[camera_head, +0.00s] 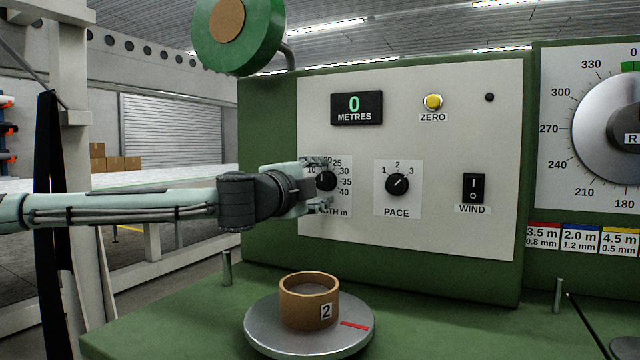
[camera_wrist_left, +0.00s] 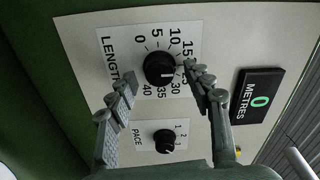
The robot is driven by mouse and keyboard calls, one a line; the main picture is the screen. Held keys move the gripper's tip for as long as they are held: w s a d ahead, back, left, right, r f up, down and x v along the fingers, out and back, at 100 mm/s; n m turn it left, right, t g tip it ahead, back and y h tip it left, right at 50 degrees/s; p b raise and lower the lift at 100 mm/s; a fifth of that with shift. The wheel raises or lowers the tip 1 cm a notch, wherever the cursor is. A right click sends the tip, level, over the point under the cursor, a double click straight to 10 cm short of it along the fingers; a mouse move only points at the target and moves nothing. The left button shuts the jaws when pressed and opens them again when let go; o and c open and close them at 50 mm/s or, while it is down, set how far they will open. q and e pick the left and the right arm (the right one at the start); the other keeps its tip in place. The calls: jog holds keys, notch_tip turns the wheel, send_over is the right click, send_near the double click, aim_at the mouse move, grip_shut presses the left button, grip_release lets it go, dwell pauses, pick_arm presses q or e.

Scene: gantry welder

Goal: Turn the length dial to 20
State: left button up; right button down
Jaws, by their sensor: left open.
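The length dial (camera_head: 326,181) is a black round knob on a white scale plate, on the pale control panel. It also shows in the left wrist view (camera_wrist_left: 159,69), with numbers from 0 to 40 around it. I cannot read its pointer with certainty. My left gripper (camera_head: 319,184) reaches it from the left and covers part of the scale. In the left wrist view the open fingers (camera_wrist_left: 163,85) stand on either side of the knob, and one hides the numbers around 20 and 25. I cannot tell whether they touch the knob. My right gripper is not in view.
The pace knob (camera_head: 397,184), wind switch (camera_head: 474,188), yellow zero button (camera_head: 433,101) and metres display (camera_head: 357,107) reading 0 share the panel. Below, a brown ring marked 2 (camera_head: 309,301) sits on a round metal plate (camera_head: 262,337). A large dial (camera_head: 590,120) is at the right.

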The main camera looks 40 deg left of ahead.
pick_arm(q)
jog(key=v, duration=0.7)
jog(key=shift+s, duration=0.2)
dwell(0.4)
